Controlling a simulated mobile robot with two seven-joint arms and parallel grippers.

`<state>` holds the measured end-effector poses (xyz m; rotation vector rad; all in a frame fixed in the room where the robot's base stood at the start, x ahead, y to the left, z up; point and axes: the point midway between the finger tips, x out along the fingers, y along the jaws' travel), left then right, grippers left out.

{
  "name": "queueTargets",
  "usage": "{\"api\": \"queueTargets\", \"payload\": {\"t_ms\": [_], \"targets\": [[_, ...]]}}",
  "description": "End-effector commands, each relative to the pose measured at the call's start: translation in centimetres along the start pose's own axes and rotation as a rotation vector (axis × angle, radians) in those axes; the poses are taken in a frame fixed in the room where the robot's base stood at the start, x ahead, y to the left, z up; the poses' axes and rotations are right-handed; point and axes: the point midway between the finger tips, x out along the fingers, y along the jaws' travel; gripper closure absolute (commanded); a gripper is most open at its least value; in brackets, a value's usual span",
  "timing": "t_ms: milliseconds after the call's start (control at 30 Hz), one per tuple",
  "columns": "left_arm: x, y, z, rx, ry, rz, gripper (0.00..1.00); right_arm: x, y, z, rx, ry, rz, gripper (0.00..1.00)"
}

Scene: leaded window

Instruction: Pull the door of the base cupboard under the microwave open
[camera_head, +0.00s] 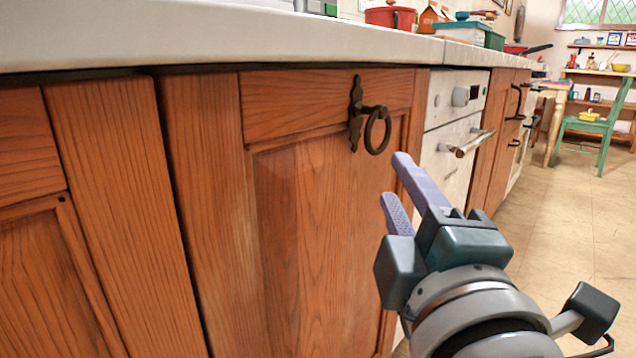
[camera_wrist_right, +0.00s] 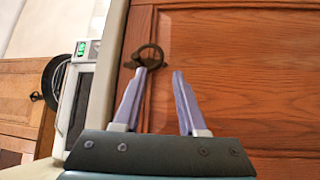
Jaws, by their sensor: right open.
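The wooden cupboard door (camera_head: 320,215) is shut flush below the worktop. A dark metal ring handle (camera_head: 377,130) hangs from a plate near its top right corner; it also shows in the right wrist view (camera_wrist_right: 150,52). My right gripper (camera_head: 397,180) is open and empty, with its lilac fingers just below and right of the ring. In the right wrist view the left fingertip overlaps the ring's lower edge and the right one lies to its right; I cannot tell if they touch. My left gripper is not in view. The microwave is not clearly shown.
A pale worktop (camera_head: 200,35) overhangs the door. A white oven (camera_head: 455,135) with a bar handle stands to the right. A pale appliance with a green display (camera_wrist_right: 82,48) shows in the wrist view. Floor (camera_head: 570,240) at the right is clear up to a green chair (camera_head: 595,125).

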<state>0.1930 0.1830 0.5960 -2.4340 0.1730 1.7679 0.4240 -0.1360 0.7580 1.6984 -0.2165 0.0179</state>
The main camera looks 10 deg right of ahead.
Motion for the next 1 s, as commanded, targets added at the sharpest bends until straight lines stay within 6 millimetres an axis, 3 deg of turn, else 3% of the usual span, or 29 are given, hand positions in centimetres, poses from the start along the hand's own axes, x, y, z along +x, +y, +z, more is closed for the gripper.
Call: {"api": "queueTargets", "payload": {"t_ms": [167, 400, 600, 1000], "targets": [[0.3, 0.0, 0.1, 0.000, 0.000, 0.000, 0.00, 1.8, 0.0, -0.1, -0.006, 0.004, 0.008, 0.59], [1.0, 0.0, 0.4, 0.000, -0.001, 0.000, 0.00, 6.4, -0.1, -0.1, -0.006, 0.003, 0.007, 0.59], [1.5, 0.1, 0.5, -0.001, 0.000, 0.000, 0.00, 9.1, -0.1, -0.1, -0.005, 0.003, 0.004, 0.59], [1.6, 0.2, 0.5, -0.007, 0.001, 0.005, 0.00, 9.9, 0.0, -0.1, -0.003, 0.003, 0.001, 0.60]]}}
